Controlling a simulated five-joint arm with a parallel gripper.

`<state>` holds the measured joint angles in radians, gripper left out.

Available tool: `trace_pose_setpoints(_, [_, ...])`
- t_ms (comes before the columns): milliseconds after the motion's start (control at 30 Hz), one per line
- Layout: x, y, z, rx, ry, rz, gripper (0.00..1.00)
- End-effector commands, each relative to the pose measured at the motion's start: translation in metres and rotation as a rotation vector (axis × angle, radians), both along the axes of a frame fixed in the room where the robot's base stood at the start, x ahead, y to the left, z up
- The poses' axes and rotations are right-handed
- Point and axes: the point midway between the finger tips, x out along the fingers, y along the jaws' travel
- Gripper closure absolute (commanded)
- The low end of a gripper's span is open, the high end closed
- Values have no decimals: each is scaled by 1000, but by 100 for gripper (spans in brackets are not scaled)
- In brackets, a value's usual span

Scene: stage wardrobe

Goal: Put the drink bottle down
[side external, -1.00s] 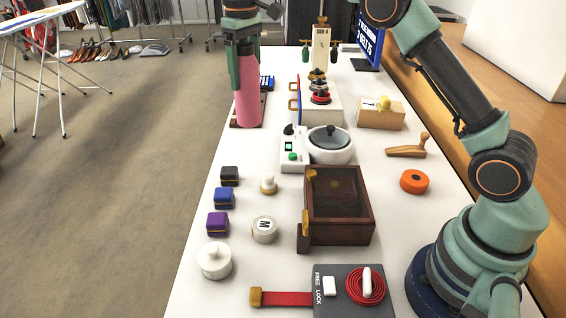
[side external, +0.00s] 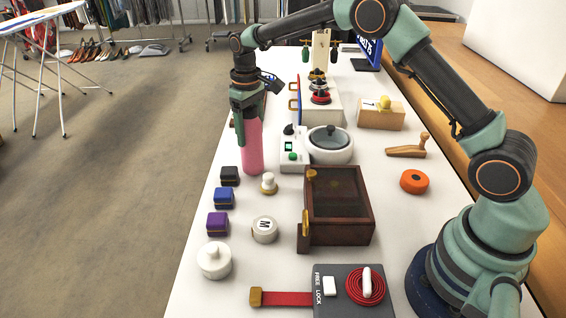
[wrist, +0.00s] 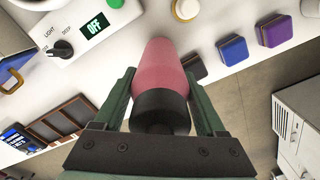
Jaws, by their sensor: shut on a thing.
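The drink bottle (side external: 252,148) is pink with a black cap, and it stands upright in the side view. In the wrist view the pink bottle (wrist: 163,68) lies between the two green fingers, with its black cap towards the camera. My gripper (side external: 248,103) is shut on its upper part from above. The bottle's base is near the tabletop by the black block, left of the control box; I cannot tell whether it touches. The cap is hidden by my gripper in the side view.
A black block (side external: 229,176), a blue block (side external: 224,198) and a small white-topped stamp (side external: 268,184) stand close in front. The control box (side external: 293,152) and a lidded white pot (side external: 330,146) are to the right. The table's left edge is close.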

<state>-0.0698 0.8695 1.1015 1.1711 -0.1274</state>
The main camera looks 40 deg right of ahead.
Motion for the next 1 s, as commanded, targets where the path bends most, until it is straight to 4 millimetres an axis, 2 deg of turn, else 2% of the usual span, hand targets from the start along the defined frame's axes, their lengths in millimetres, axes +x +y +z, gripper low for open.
trace_pose_setpoints(433, [1, 0, -5, 1, -3, 0, 100])
trace_pose_setpoints(467, [0, 0, -6, 0, 0, 0, 19])
trace_pose_setpoints(500, [0, 0, -6, 0, 0, 0, 4])
trace_pose_setpoints(533, [0, 0, -6, 0, 0, 0, 0])
trace_pose_setpoints(833, [0, 0, -2, 0, -1, 0, 0])
trace_pose_setpoints(1000, [1, 0, 20, 1, -4, 0, 0])
